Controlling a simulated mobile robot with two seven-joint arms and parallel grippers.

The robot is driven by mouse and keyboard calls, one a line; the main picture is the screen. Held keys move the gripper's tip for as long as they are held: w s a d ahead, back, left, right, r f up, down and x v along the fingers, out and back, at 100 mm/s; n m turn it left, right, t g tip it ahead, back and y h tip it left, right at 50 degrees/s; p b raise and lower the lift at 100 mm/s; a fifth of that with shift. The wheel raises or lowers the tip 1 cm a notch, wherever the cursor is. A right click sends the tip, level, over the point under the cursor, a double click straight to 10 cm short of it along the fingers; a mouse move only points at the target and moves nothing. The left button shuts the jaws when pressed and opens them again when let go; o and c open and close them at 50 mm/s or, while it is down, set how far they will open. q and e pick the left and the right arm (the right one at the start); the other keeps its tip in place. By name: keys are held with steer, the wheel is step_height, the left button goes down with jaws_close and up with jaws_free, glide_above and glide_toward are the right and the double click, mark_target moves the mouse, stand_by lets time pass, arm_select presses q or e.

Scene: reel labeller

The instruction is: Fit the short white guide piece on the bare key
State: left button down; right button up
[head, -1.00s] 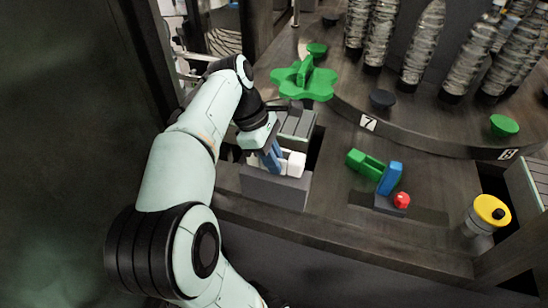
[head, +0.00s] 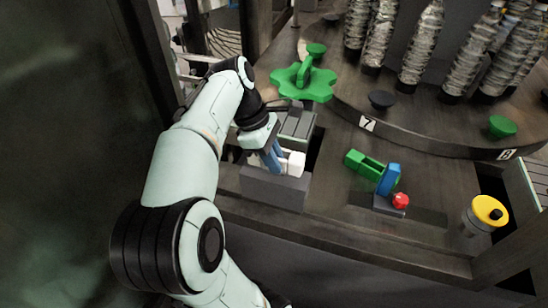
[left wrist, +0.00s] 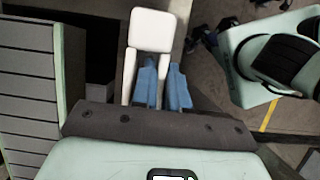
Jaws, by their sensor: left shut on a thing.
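A white guide piece (head: 293,164) with a square block end is in my left gripper (head: 273,159). In the left wrist view the white piece (left wrist: 151,30) shows its block above the blue fingers (left wrist: 162,85), and a thin white strip runs down beside the left finger. The gripper is shut on it, just above or at a grey block (head: 272,187) at the front edge of the bench. I cannot make out the bare key or whether the piece touches it. My right gripper is not in view.
A green bracket (head: 363,164), a blue lever (head: 389,179) and a red knob (head: 401,201) stand to the right. A green lobed handwheel (head: 304,82) is behind the gripper. A yellow-topped cylinder (head: 488,212) stands at the far right. Bare bench lies between.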

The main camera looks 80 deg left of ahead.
arm_select(q)
steer(key=shift+f, duration=0.2)
steer(key=shift+f, duration=0.15)
steer(key=shift+s, duration=0.1)
stand_by(0.3)
steer(key=shift+s+d+r, duration=0.1)
steer(key=shift+r, duration=0.25)
steer(key=c, duration=1.1)
jaws_free()
steer(key=shift+o, duration=0.2)
